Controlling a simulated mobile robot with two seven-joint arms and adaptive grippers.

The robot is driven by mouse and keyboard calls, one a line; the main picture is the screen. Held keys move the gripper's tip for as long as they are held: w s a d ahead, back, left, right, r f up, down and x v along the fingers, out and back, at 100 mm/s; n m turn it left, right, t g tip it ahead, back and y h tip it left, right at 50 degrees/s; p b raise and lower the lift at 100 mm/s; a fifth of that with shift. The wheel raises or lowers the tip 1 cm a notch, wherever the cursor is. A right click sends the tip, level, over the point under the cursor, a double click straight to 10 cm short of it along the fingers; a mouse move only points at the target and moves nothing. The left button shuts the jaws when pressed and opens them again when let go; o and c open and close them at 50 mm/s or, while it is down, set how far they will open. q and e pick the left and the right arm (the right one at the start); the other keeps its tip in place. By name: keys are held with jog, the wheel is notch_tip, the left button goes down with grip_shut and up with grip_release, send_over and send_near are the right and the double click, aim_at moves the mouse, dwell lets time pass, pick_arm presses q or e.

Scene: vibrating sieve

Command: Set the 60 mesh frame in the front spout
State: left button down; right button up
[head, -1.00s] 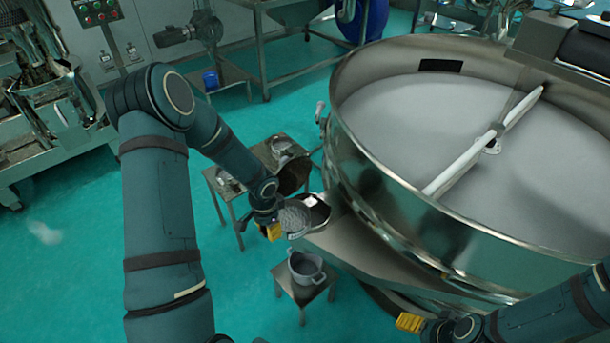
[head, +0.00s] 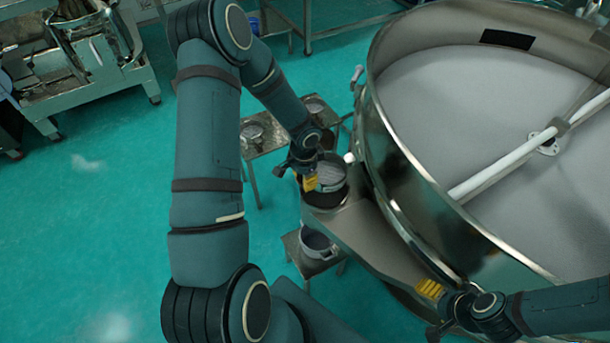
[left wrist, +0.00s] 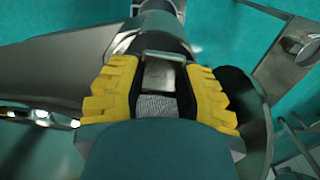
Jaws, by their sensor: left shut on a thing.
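The mesh frame (head: 331,176), a small round grey sieve, is at the spout at the near end of the sieve's chute. The front spout (head: 328,199) has a round dark metal rim. My left gripper (head: 310,183) is shut on the frame's metal handle, which shows between the yellow fingers in the left wrist view (left wrist: 160,78). The frame appears over or within the spout's rim; I cannot tell whether it rests there. Its mesh number is not readable. My right gripper (head: 430,289) is near the chute's right side, its fingers too unclear to judge.
The big round vibrating sieve (head: 410,150) fills the right. A small metal table (head: 268,143) behind my left gripper holds a round metal item (head: 252,131); another (head: 315,106) stands farther back.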

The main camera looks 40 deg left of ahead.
pick_arm(q)
notch_tip(320, 180, down, 10)
jog(key=b, duration=0.6)
jog(key=shift+r, duration=0.25)
jog(key=shift+f+b, duration=0.3)
jog(key=shift+b, duration=0.25)
dwell(0.6)
jog(key=shift+s+d+f+b, duration=0.1)
jog(key=shift+s+f+b, duration=0.2)
jog(key=shift+f+b, duration=0.25)
dwell(0.4)
jog(key=c, duration=0.7)
grip_release()
jog(key=shift+o, duration=0.6)
jog(key=shift+w+f, duration=0.1)
